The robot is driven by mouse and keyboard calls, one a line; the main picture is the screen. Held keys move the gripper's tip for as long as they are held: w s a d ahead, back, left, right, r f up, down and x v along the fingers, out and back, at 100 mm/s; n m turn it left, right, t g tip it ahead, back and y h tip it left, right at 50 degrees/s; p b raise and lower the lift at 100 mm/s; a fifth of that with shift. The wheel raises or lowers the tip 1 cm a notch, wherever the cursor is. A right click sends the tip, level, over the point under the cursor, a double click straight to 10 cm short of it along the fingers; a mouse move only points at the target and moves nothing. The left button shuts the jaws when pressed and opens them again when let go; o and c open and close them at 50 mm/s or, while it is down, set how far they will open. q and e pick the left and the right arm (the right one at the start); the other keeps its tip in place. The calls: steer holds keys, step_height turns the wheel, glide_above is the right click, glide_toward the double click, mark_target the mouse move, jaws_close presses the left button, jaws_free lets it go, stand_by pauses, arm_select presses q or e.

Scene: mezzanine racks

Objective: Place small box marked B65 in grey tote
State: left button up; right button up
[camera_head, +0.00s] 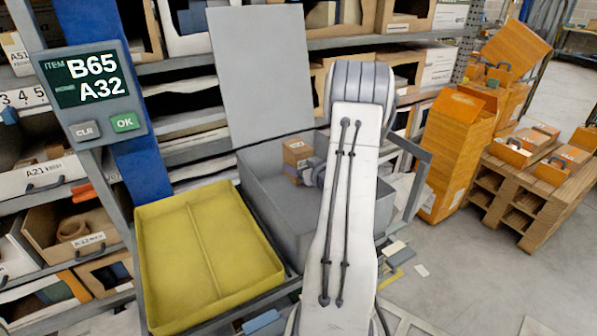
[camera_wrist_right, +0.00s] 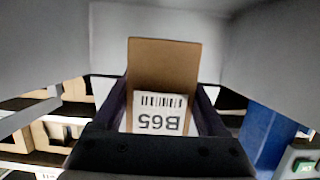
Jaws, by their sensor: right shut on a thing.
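A small brown cardboard box (camera_head: 296,150) is held inside the opening of the grey tote (camera_head: 262,188), near its back wall. In the right wrist view the box (camera_wrist_right: 164,62) has a white label reading B65, upside down, with a barcode. My right gripper (camera_head: 311,172) is shut on the box, with one dark finger on each side in the wrist view. Grey walls surround the box there. My arm hides the tote's right part, and I cannot tell whether the box touches the tote floor. My left gripper is not in view.
A yellow divided tray (camera_head: 205,255) stands left of the tote. A grey panel (camera_head: 262,78) rises behind it. Racks with bins fill the back and left. Orange cartons (camera_head: 458,140) and a pallet (camera_head: 525,195) stand right.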

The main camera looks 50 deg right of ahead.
steer(key=shift+f, duration=0.9)
steer(key=shift+f+b, duration=0.55)
steer(key=shift+f, duration=0.05)
steer(key=o, duration=1.5)
steer(key=shift+r, duration=0.1)
